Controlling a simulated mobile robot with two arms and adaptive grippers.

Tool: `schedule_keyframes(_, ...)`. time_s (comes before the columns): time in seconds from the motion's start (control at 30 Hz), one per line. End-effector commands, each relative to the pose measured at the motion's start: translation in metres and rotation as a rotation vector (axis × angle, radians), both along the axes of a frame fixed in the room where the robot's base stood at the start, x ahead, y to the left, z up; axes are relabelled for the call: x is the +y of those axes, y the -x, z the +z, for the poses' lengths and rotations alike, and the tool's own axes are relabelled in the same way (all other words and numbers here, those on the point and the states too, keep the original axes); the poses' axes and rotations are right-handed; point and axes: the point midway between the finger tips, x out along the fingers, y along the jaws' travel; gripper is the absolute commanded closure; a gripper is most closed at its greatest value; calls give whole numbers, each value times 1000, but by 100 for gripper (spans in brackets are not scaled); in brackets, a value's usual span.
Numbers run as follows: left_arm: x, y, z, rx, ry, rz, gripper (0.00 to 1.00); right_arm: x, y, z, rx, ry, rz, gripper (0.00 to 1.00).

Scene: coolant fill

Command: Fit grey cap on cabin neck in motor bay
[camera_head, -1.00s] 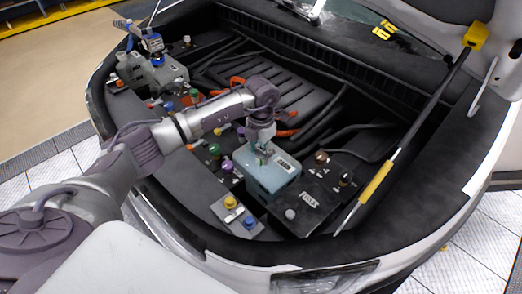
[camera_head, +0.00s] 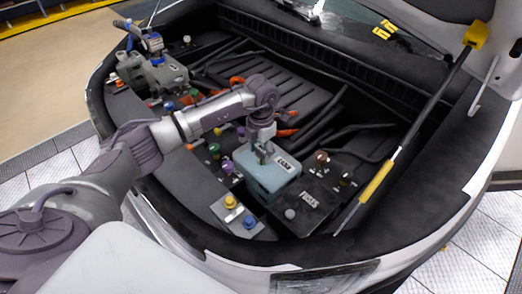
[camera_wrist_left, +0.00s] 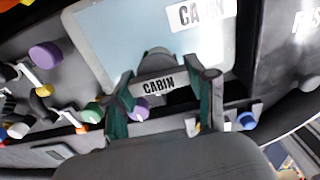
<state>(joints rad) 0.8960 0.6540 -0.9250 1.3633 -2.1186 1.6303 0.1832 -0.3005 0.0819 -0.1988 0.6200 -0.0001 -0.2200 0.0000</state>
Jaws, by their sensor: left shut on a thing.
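My left gripper (camera_head: 263,153) is over the top of the pale blue tank (camera_head: 284,181) in the motor bay. In the left wrist view its green-padded fingers (camera_wrist_left: 160,88) are shut on a grey piece marked CABIN, which looks like the grey cap (camera_wrist_left: 155,86). The pale blue tank (camera_wrist_left: 120,30) with a white label lies just beyond it. The cabin neck is hidden behind the gripper and the cap, so I cannot tell whether the cap touches it. My right gripper is not in view.
A black FUSES box (camera_head: 308,212) stands beside the tank. Yellow (camera_head: 230,202), purple (camera_head: 227,166) and green (camera_head: 214,149) caps sit to the left. A prop rod with a yellow sleeve (camera_head: 376,182) rises on the right. Black hoses run behind the tank.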

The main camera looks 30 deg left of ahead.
Motion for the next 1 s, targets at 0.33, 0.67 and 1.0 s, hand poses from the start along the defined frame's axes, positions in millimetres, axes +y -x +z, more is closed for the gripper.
schedule_keyframes(0.33,0,0,-3,2,-1,-112,70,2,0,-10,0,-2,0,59)
schedule_keyframes(0.67,1,0,-3,2,-1,-248,70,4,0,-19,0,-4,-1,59)
schedule_keyframes(1.0,1,1,-2,4,-1,-281,70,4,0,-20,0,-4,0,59)
